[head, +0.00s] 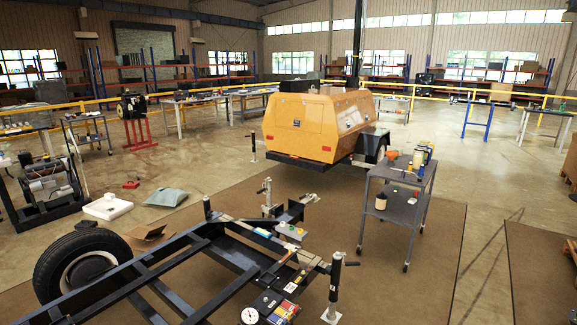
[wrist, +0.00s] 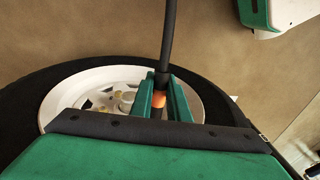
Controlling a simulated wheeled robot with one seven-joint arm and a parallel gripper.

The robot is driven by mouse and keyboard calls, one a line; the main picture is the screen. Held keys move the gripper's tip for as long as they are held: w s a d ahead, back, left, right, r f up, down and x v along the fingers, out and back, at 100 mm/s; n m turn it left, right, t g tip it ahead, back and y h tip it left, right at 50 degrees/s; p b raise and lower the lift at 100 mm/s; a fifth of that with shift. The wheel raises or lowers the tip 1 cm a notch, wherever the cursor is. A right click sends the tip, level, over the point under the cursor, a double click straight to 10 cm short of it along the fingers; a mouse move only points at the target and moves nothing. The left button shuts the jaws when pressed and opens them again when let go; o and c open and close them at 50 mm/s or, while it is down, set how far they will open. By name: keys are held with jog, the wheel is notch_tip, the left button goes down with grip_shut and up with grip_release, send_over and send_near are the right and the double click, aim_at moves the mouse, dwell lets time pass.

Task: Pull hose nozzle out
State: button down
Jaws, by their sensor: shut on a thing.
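In the wrist view, my gripper (wrist: 163,80) has its two green fingers shut on the hose nozzle (wrist: 158,99), a dark fitting with an orange band. A black hose (wrist: 171,35) runs from it to the top edge. The nozzle's lower end is mostly hidden by the fingers and the green body in front. A tyre (wrist: 25,118) with a pale wheel rim (wrist: 60,108) lies behind and below the fingers. I cannot tell whether the nozzle touches the wheel. My gripper, the nozzle and the hose are not visible in the head view.
The head view shows a black trailer frame (head: 143,281) with a wheel (head: 82,268) at the front left. A grey cart (head: 400,208) and a yellow unit (head: 301,126) stand beyond it. A green-and-white object (wrist: 272,12) shows in the wrist view.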

jog(key=shift+s+d, duration=0.1)
jog(key=shift+s+d, duration=0.7)
jog(key=shift+d, duration=0.25)
jog(key=shift+s+d, duration=0.65)
jog(key=shift+d, duration=0.25)
